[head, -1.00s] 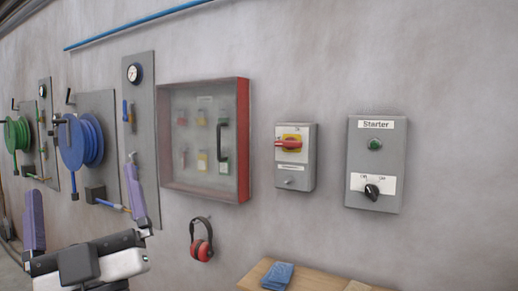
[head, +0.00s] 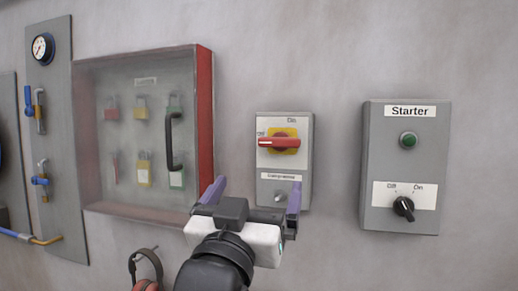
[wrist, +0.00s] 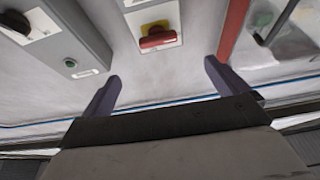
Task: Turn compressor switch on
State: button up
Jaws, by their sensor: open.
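The compressor switch is a grey wall box (head: 285,181) with a red handle (head: 279,142) on a yellow plate. The handle lies level, its white-marked end pointing left to the "Off" side; "On" is printed at the top. A label below is too small to read surely. My gripper (head: 252,194) is open and empty, in front of and below left of the handle, its two purple fingers apart. In the wrist view the red handle (wrist: 158,40) shows upside down beyond the fingers, between them and not touched. My gripper (wrist: 160,85) also shows there.
A starter box (head: 405,165) with a green button and a black knob hangs at the right. A red-framed lockout cabinet (head: 204,130) with padlocks is at the left. Red ear defenders (head: 146,272) hang below it. Bare wall lies between the boxes.

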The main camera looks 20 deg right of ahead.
aim_at(278, 144)
jog(key=p+x, duration=1.2)
jog(key=x, duration=0.1)
jog(key=shift+w+d+r, duration=0.15)
jog(key=shift+w+d, duration=0.05)
jog(key=shift+d, duration=0.1)
jog(key=c, duration=1)
